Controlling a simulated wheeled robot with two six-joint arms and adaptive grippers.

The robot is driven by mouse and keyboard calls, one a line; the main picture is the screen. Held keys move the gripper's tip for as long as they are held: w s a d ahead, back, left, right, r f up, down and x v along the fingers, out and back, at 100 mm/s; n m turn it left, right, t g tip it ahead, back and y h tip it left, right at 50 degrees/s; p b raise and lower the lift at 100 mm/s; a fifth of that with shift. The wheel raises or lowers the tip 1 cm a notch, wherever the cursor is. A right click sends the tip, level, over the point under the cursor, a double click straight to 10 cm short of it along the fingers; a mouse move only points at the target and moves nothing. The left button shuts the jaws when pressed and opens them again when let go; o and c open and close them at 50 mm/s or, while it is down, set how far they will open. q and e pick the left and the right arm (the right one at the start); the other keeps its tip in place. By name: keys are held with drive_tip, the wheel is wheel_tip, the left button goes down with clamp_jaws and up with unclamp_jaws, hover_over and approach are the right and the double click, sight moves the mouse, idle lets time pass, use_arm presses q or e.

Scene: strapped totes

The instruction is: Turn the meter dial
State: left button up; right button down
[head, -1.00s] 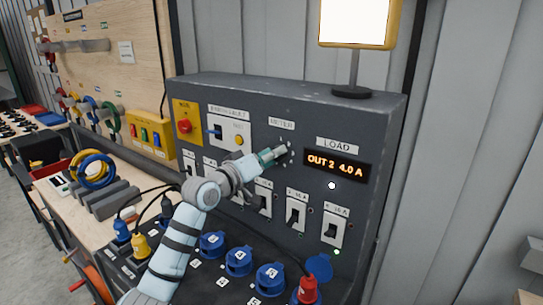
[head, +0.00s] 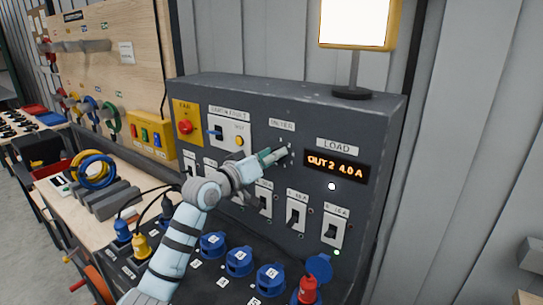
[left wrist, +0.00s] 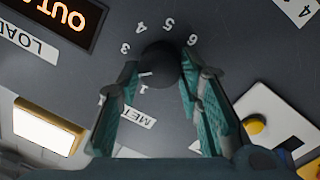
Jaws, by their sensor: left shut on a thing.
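The meter dial (left wrist: 160,62) is a dark round knob on the grey panel, ringed by white numbers; 3, 4, 5 and 6 are legible in the left wrist view. My left gripper (left wrist: 163,78) has its teal fingers on either side of the dial and is shut on it. In the head view my left gripper (head: 283,156) hides the dial, below the METER label (head: 282,126). The LOAD display (head: 337,166) reads OUT 2 4.0 A. My right gripper is not in view.
A red button (head: 185,127) and a yellow button (head: 239,141) are left of the dial. A row of switches (head: 296,214) lies below it, with blue sockets (head: 239,261) under those. A lit lamp (head: 356,22) stands on top of the panel.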

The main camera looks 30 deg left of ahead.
use_arm(q)
drive_tip(key=shift+d+m+y+p, duration=0.15)
drive_tip(key=shift+m+y+p, duration=0.3)
drive_tip(key=shift+m, duration=4.35)
drive_tip(key=shift+d+m+y+p, duration=0.15)
drive_tip(key=shift+m+y+p, duration=0.35)
drive_tip(key=shift+m, duration=4.3)
drive_tip(key=shift+d+m+y+p, duration=0.15)
drive_tip(key=shift+m+y+p, duration=0.3)
drive_tip(key=shift+m, duration=4.35)
drive_tip(key=o, duration=0.9)
drive_tip(key=shift+c, duration=0.2)
drive_tip(key=o, duration=0.3)
drive_tip(key=shift+w+f, duration=0.1)
drive_tip(key=shift+f, duration=0.05)
